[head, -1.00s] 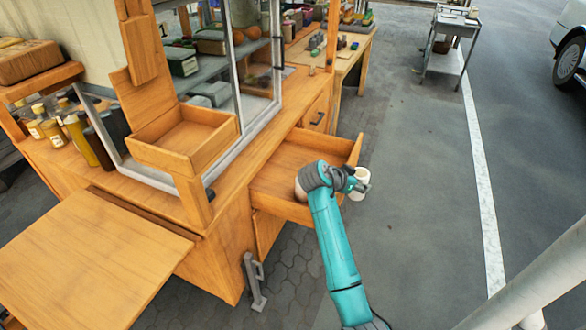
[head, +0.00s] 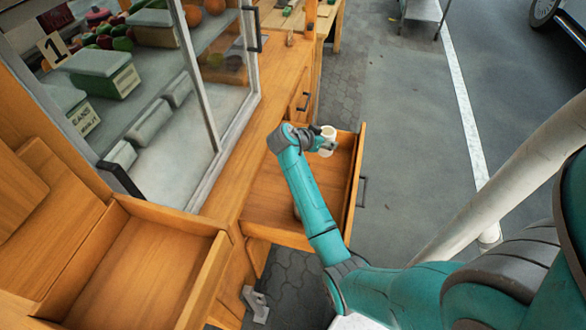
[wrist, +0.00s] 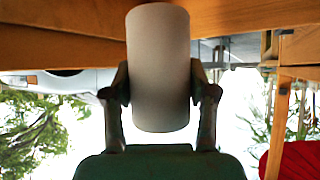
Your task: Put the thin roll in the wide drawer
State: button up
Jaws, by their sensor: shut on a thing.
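The thin roll (head: 328,133) is a white cylinder held at the end of my arm. In the wrist view the roll (wrist: 158,65) stands between the two fingers, which press on its sides. My gripper (head: 325,146) is shut on it. The wide drawer (head: 262,196) is pulled out from the wooden counter. In the head view the gripper and roll appear over the drawer's far end, near its front panel. Their height above the drawer floor cannot be told. A pale rounded thing in the drawer is mostly hidden behind my arm.
An open wooden box (head: 130,262) sits at the lower left. A glass case with a grey frame (head: 190,70) stands on the counter beside the drawer. A closed drawer with a dark handle (head: 303,101) lies farther along. A pale pole (head: 500,180) slants at the right.

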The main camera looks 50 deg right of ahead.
notch_tip(320, 180, down, 10)
jog(key=shift+r, duration=0.15)
dwell(0.4)
jog(key=o, duration=1)
jog(key=shift+o, duration=0.2)
jog(key=v, duration=1.2)
jog(key=shift+s+r, duration=0.1)
